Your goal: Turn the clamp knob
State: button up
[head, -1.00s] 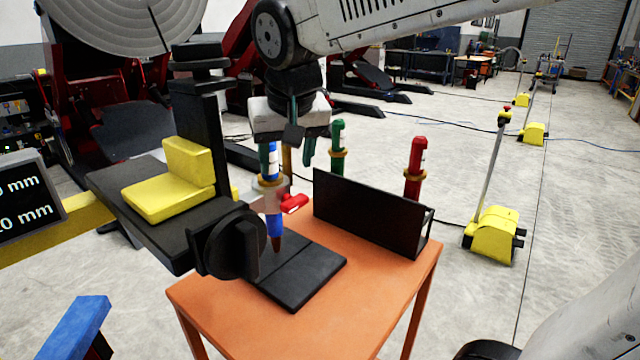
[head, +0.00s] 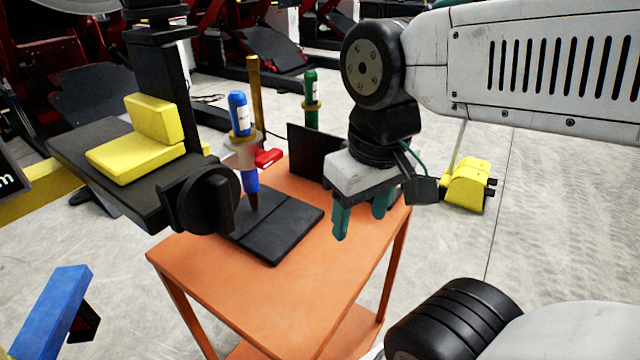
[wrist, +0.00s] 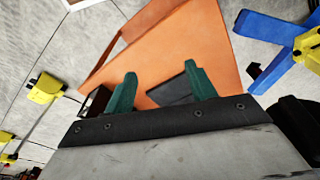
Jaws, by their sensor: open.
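A black round knob with a raised bar (head: 208,199) sits on the near end of the dark positioner table (head: 75,165). I cannot tell which of the two is the clamp knob. My gripper (head: 361,215) points down over the right part of the orange table, right of both knobs and apart from them. Its green fingers are apart and empty. In the wrist view my gripper (wrist: 160,72) shows neither knob.
The orange table (head: 270,290) carries a black plate (head: 285,235) and an upright black panel (head: 310,148). A green-topped tool (head: 311,95) stands behind. A yellow angle block (head: 135,150) lies on the positioner. A blue stand (head: 50,310) is at lower left.

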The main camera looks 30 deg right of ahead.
aim_at(264, 159)
jog(key=u, duration=0.9)
jog(key=k, duration=0.75)
jog(key=z, duration=1.3)
